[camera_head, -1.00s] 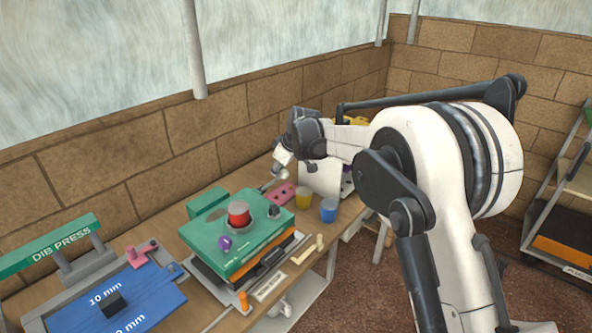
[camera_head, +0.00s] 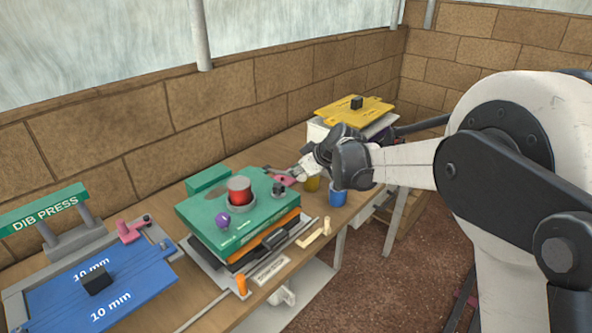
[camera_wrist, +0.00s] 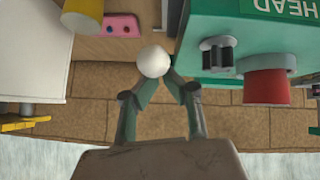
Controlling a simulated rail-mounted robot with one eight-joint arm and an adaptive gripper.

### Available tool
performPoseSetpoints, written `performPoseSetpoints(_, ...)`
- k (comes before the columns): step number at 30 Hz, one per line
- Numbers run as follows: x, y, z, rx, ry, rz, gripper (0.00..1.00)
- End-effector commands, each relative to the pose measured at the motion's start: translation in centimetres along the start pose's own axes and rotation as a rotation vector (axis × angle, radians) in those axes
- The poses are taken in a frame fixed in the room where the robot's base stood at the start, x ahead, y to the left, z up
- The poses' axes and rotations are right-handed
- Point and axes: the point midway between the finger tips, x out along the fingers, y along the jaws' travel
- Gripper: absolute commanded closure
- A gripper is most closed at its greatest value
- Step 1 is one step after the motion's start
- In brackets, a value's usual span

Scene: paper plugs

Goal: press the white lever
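A round white knob (camera_wrist: 153,62), apparently the end of the white lever, shows in the wrist view and partly covers my fingertips. Whether they touch it is unclear. My gripper (camera_wrist: 168,75) has its fingers drawn in together at the tips, with nothing visibly held between them. In the head view my gripper (camera_head: 300,172) is low over the back of the bench, just right of the green press box (camera_head: 225,225). A thin grey lever arm (camera_head: 277,169) shows beside it; the knob is not clearly visible there.
A cream crank (camera_head: 314,234) is at the front. A white box with a yellow top (camera_head: 345,112) stands behind.

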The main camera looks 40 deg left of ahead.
Motion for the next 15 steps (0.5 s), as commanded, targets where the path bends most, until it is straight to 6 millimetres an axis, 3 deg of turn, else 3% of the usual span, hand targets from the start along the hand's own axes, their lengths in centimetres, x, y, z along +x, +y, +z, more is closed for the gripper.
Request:
performPoseSetpoints(1, 0.15, -0.11, 0.72, -0.001, -0.009, -0.003, 1.0)
performPoseSetpoints(15, 0.16, -0.05, 1.09, -0.001, -0.014, -0.003, 1.0)
